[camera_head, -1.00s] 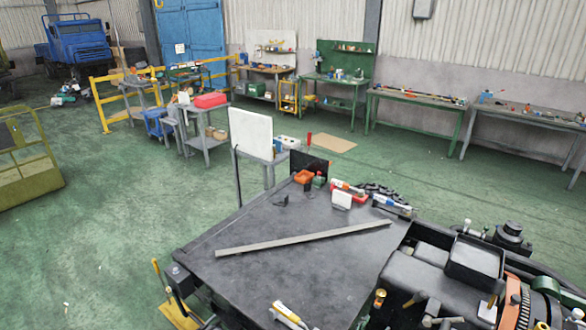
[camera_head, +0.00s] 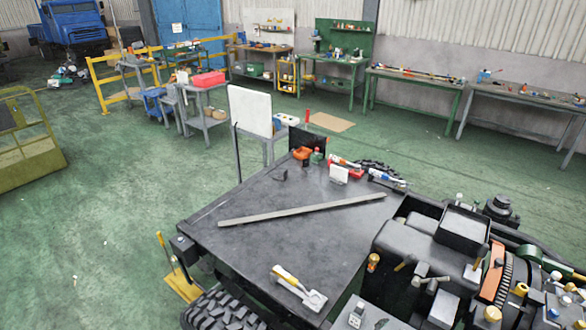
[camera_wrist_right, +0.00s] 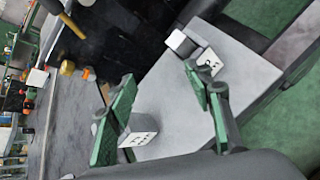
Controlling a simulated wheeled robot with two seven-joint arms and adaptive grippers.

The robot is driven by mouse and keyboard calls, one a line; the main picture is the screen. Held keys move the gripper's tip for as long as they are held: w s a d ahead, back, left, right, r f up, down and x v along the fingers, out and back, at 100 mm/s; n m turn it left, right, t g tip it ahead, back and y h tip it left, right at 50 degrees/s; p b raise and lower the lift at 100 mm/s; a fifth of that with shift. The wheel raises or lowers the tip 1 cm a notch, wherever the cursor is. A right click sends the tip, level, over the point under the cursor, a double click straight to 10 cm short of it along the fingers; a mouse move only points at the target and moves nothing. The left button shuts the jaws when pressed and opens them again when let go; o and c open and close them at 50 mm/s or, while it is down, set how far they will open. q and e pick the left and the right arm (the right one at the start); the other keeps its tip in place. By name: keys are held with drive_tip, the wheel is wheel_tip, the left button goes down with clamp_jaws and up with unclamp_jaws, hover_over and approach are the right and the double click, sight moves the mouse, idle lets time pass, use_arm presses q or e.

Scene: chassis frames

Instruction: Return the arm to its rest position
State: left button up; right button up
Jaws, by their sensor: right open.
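My right gripper (camera_wrist_right: 160,85) shows only in the right wrist view. Its green-padded fingers are spread apart, with a pale grey plate (camera_wrist_right: 178,105) beyond them. A white block with dark dots (camera_wrist_right: 139,135) shows beside the left finger, partly covered by it; I cannot tell whether they touch. A second white block (camera_wrist_right: 207,62) lies near the tip of the right finger. Neither gripper shows in the head view, and my left gripper is in neither view.
A dark chassis deck (camera_head: 270,225) carries a long grey bar (camera_head: 300,209) and a white-and-yellow hand tool (camera_head: 299,288). Dark machinery (camera_head: 420,255) crowds the right side. Green floor (camera_head: 110,220) is open at left.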

drive_tip(key=s+d+f+m+g+y, duration=0.1)
drive_tip(key=s+d+f+m, duration=0.1)
drive_tip(key=s+m, duration=0.4)
drive_tip(key=s+d+f+m+g+y, duration=0.15)
drive_tip(key=s+m, duration=0.25)
drive_tip(key=s, duration=0.4)
drive_tip(key=s+a+r+m+g+y, duration=0.15)
drive_tip(key=s+m+y, duration=0.25)
drive_tip(key=s+m, duration=0.9)
wheel_tip(320, 180, down, 28)
drive_tip(key=s+a+n+g, duration=0.1)
drive_tip(key=s+n+g, duration=0.1)
drive_tip(key=s+n, duration=0.1)
drive_tip(key=s+f+g+b, duration=0.1)
drive_tip(key=s+f, duration=1.8)
drive_tip(key=f, duration=0.1)
drive_tip(key=shift+s+f, duration=0.15)
drive_tip(key=shift+s, duration=0.25)
drive_tip(key=shift+y, duration=0.25)
drive_tip(key=shift+c, duration=0.3)
